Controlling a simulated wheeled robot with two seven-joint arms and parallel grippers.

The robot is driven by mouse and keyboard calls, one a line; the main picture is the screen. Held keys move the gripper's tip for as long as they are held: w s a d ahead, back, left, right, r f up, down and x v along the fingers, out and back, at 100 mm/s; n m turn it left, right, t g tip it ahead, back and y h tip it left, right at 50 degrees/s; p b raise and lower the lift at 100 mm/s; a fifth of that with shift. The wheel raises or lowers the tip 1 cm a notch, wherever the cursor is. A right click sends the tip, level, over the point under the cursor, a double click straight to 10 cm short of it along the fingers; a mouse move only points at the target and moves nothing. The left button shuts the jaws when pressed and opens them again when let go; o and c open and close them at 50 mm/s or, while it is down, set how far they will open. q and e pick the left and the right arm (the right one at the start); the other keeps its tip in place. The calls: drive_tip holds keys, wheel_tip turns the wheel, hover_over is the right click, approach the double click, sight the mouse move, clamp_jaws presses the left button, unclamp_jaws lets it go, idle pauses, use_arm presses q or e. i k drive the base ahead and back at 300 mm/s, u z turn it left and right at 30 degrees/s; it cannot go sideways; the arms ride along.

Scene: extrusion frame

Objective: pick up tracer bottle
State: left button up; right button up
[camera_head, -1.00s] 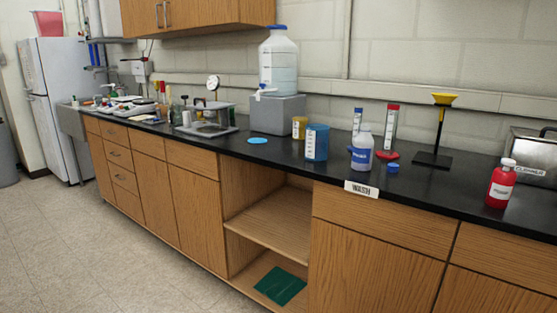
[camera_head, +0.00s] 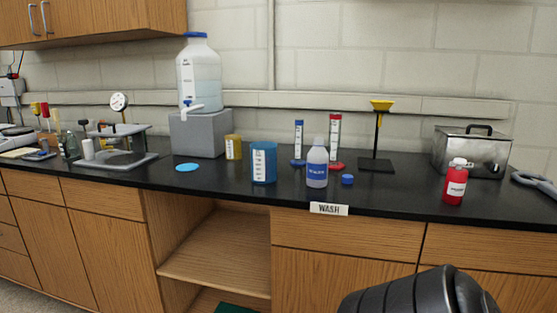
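A small red bottle (camera_head: 455,182) with a pale cap and white label stands upright on the black counter (camera_head: 400,198) at the right. A white bottle (camera_head: 317,164) with a blue label stands upright at the front middle, with a small blue cap (camera_head: 347,179) beside it. The lettering on both labels is too small to read, so I cannot tell from it which is the tracer bottle. A dark rounded part of my arm shows at the bottom right, below the counter edge. Neither gripper's fingers are in view.
A blue beaker (camera_head: 263,163), an amber jar (camera_head: 233,147), blue and red cylinders, a yellow funnel (camera_head: 382,105) on a black stand and a metal box (camera_head: 471,151) stand near. A WASH label (camera_head: 329,209) is on the front edge. An open shelf (camera_head: 215,262) lies below.

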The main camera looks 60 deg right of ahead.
sight(318, 158)
drive_tip(key=z, duration=0.55)
drive_tip(key=i, duration=1.6)
drive_tip(key=z, duration=1.1)
